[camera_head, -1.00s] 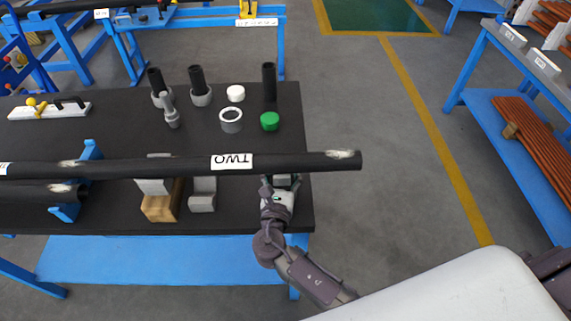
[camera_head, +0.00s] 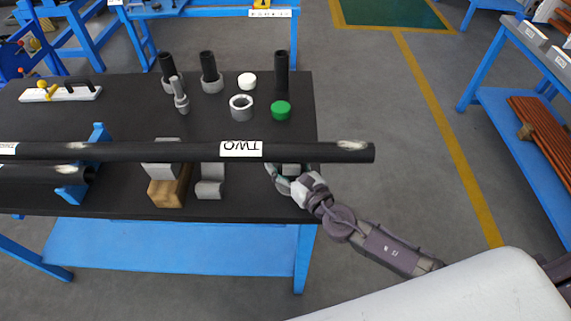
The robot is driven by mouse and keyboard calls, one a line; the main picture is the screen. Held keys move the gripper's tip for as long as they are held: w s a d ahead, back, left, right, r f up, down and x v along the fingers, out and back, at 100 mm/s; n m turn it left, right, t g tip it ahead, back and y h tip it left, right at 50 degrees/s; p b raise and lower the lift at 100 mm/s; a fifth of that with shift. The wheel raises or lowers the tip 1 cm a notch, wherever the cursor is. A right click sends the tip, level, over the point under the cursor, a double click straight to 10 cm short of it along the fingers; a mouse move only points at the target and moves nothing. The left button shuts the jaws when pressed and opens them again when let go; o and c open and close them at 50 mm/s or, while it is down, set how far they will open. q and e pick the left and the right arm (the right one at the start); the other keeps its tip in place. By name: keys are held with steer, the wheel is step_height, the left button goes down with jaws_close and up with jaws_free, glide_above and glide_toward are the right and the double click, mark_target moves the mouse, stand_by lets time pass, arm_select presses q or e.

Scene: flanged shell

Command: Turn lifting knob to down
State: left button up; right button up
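I cannot make out a part that is clearly the lifting knob. A blue frame (camera_head: 20,62) at the left edge carries small red and dark round parts, too small to tell apart. My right gripper (camera_head: 284,180) is at the right end of the black table, just under the long black pipe (camera_head: 205,150) marked TWO. The pipe partly hides its fingers, so I cannot tell whether it is open or shut. My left gripper is not in view.
The black table (camera_head: 130,115) holds grey fittings (camera_head: 211,82), a white cap (camera_head: 246,81), a green cap (camera_head: 281,110) and a white tool (camera_head: 62,93) with a black handle. Blue supports (camera_head: 97,140) stand at the pipe's left. The floor (camera_head: 390,130) to the right is clear.

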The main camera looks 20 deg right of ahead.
steer(key=shift+s+a+f+n+g+y, duration=0.15)
steer(key=shift+f+n+g+y, duration=0.15)
steer(key=shift+y, duration=0.1)
steer(key=o, duration=0.9)
steer(key=shift+r, duration=0.2)
steer(key=v, duration=1.2)
steer(key=shift+s, duration=0.1)
steer(key=shift+f, duration=0.1)
